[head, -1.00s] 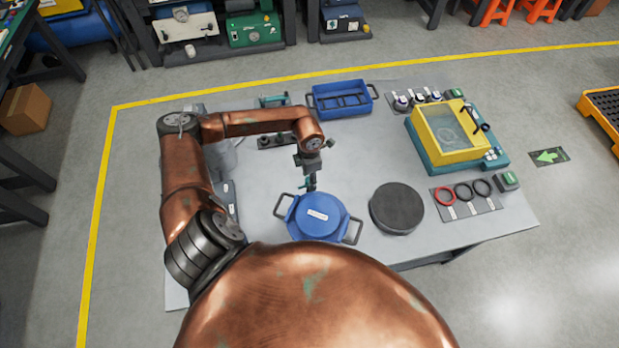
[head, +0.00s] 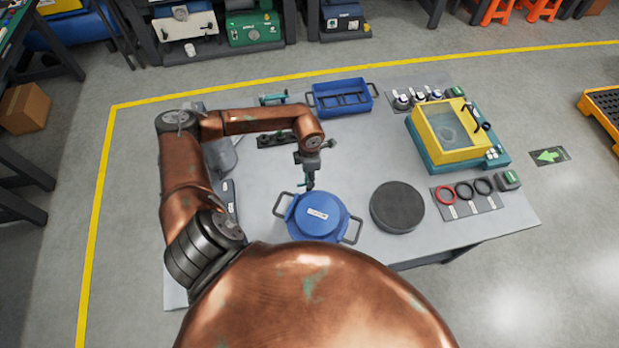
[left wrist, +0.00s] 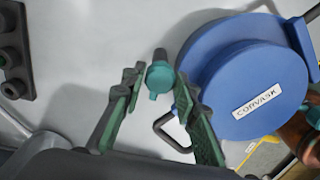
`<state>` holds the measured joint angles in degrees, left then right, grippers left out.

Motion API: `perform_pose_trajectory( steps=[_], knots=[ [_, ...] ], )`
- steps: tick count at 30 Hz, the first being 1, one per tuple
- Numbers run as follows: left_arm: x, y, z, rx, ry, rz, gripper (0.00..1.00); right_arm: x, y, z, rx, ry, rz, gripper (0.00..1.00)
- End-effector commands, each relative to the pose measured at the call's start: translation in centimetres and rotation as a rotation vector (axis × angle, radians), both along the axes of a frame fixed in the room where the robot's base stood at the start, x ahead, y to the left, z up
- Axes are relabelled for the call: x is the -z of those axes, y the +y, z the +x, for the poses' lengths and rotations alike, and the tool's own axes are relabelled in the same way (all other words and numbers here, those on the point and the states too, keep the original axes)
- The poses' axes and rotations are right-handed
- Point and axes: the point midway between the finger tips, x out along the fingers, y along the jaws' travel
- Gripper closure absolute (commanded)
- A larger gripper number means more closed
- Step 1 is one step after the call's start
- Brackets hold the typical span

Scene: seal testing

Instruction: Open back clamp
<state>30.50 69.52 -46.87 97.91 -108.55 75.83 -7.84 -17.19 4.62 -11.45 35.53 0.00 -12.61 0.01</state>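A blue round pot (head: 318,217) with a white label on its lid and dark side handles sits on the grey table, left of a black disc. It also shows in the left wrist view (left wrist: 258,85). A small teal clamp part with a dark stem (left wrist: 160,76) is at the pot's back edge. My left gripper (head: 309,185) is above that back edge. In the left wrist view its green fingers (left wrist: 155,95) are open on either side of the clamp; I cannot tell whether they touch it. The clamp is mostly hidden by the gripper in the head view. My right gripper is not in view.
A black disc (head: 397,207) lies right of the pot. Coloured rings (head: 464,191) lie further right, before a yellow-lidded tester (head: 446,132). A blue tray (head: 341,98) is at the back. The table between pot and tray is mostly clear.

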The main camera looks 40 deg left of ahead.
Motion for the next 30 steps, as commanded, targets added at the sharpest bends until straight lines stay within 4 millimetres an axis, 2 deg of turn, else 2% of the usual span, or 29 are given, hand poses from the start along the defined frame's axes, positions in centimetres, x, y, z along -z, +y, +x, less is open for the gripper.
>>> perform_pose_trajectory(
  steps=[6,16,30],
  knots=[
    [-0.1,0.0,0.0,-0.002,0.0,0.0,0.58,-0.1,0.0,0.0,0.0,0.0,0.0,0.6],
    [-0.7,0.0,0.0,-0.002,-0.001,0.001,0.58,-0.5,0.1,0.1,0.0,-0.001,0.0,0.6],
    [-6.9,0.1,0.0,-0.002,-0.001,0.002,0.58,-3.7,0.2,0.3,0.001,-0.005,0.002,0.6]
  ],
)
